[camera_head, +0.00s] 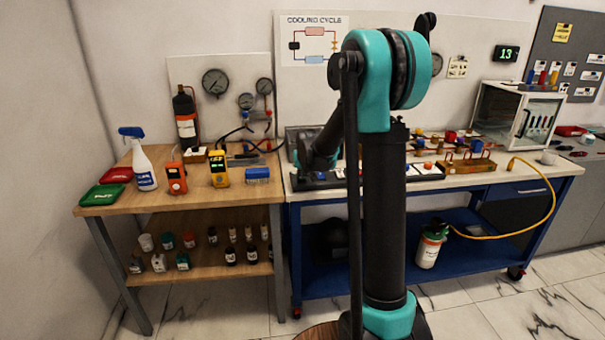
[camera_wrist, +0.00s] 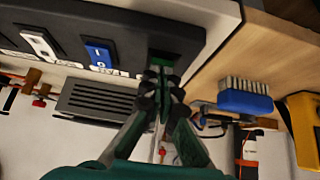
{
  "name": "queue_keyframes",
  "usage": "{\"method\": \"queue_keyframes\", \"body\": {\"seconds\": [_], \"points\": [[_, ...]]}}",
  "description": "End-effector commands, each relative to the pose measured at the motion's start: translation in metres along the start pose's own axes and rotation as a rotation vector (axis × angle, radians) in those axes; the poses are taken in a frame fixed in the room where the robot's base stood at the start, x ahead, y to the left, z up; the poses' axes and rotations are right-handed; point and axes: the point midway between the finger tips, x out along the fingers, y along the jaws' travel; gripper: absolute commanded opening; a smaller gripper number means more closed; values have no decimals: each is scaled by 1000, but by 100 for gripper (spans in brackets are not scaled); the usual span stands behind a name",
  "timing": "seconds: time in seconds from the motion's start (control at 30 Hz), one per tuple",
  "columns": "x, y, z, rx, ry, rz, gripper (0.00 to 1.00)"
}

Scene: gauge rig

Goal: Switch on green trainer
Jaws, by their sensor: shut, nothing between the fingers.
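A dark switch panel (camera_wrist: 125,22) fills the top left of the wrist view, with a white rocker switch (camera_wrist: 38,43) and a blue rocker switch (camera_wrist: 98,54) in a row. The panel (camera_head: 322,181) also lies along the front of the right bench in the head view, partly behind my arm. My gripper (camera_wrist: 160,78) is shut and empty, its fingertips over the panel's end beside the blue switch. A dark green patch shows around the fingertips; I cannot tell whether it is a green switch. Contact with the panel cannot be made out.
A grey vented box (camera_wrist: 95,100) is close to the gripper. A blue brush (camera_wrist: 245,98) lies on the wooden bench (camera_head: 112,208), with a yellow meter (camera_head: 219,172) and an orange meter (camera_head: 176,178). Copper pipework (camera_head: 468,163) stands farther right.

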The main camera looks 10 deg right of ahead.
Motion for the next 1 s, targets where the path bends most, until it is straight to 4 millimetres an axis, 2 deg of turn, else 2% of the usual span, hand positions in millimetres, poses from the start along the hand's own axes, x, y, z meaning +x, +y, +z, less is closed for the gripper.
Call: {"method": "queue_keyframes", "body": {"seconds": [0.07,1.0], "points": [[4,0,7,0,3,0,0],[-9,0,-4,0,4,0,0]]}}
